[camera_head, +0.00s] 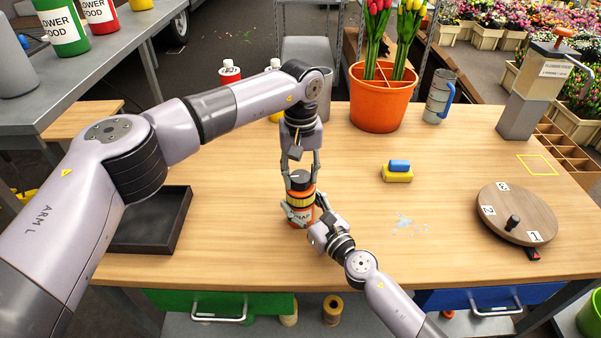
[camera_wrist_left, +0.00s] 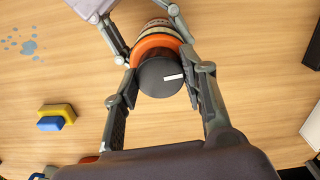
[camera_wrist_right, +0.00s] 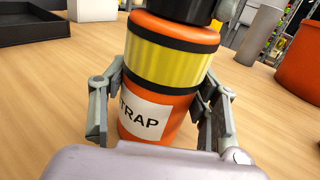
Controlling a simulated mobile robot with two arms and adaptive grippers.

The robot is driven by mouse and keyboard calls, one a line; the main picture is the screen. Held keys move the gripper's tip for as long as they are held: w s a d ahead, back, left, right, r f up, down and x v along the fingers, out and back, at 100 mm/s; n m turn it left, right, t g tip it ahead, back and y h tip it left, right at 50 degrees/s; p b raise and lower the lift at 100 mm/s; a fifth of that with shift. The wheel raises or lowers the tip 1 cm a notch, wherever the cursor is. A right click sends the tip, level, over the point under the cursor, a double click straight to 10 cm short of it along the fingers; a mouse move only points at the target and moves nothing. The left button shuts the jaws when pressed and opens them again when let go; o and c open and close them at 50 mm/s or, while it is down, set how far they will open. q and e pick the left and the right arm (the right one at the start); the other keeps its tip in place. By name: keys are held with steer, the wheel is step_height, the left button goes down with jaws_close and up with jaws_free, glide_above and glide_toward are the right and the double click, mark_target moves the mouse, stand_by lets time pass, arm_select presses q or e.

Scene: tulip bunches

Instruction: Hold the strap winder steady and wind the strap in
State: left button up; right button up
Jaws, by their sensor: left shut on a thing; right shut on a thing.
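The strap winder (camera_head: 300,208) stands upright on the table, an orange cylinder with a yellow band, black rings and a white label. Its black top knob (camera_wrist_left: 158,77) has a white mark, which points right in the left wrist view. My left gripper (camera_head: 300,178) comes from above and is shut on the knob. My right gripper (camera_wrist_right: 160,92) is shut on the orange body (camera_wrist_right: 150,110), low down, with a finger on each side; the label reading "TRAP" faces the camera. The table side of the body is partly hidden by my right gripper.
An orange pot (camera_head: 381,100) with tulips and a grey mug (camera_head: 438,97) stand behind. A yellow and blue sponge (camera_head: 397,174), a blue-grey spill (camera_head: 404,224) and a round numbered board (camera_head: 515,214) lie to the right. A black tray (camera_head: 180,222) lies left.

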mark_target(301, 176)
arm_select(q)
steer(key=shift+w+m, duration=0.1)
steer(key=shift+m, duration=1.1)
steer(key=o, duration=1.2)
step_height(301, 176, up, 12)
